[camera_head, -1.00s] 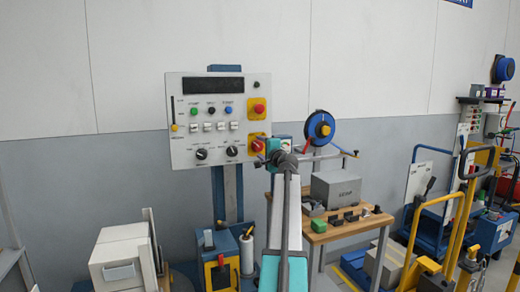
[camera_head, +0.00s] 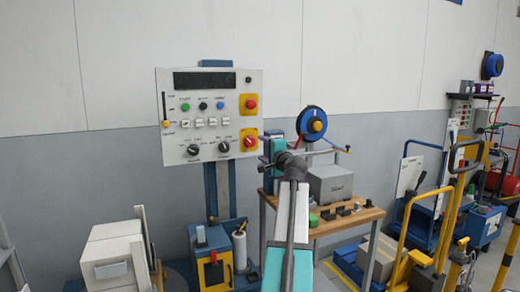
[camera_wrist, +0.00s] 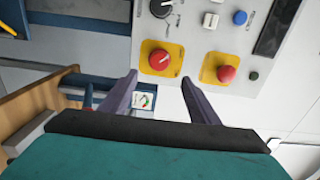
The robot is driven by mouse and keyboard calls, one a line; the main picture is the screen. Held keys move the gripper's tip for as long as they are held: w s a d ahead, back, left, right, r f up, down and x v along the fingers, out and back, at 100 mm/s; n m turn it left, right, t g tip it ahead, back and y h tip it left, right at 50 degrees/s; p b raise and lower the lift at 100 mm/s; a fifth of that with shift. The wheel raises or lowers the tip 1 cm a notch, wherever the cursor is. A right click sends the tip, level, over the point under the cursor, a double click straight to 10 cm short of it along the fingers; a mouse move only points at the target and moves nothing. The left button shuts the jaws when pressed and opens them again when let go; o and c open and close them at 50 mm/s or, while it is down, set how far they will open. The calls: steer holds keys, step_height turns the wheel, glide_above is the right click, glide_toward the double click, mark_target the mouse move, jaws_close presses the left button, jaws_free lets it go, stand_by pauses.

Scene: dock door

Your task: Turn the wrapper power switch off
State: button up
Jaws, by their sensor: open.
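The wrapper control panel (camera_head: 175,135) stands on a blue post. Its red rotary switch (camera_head: 249,142) is on a yellow plate at the panel's lower right. In the wrist view this red switch (camera_wrist: 160,60) has a pale pointer mark, tilted, and lies just beyond the gap between my fingertips. My gripper (camera_wrist: 159,77) is open and empty, apart from the switch. In the head view my gripper (camera_head: 267,157) is just right of the panel edge, its fingers hard to make out. The switch's labels are too small to read.
A red push button (camera_head: 251,103) on another yellow plate sits above the switch; it also shows in the wrist view (camera_wrist: 226,73). Black knobs (camera_head: 194,149) and small buttons are to the left. A wooden bench (camera_head: 340,228) with a grey box (camera_head: 330,185) stands at right.

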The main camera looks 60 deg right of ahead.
steer(key=shift+v, duration=1.2)
steer(key=shift+w, duration=0.1)
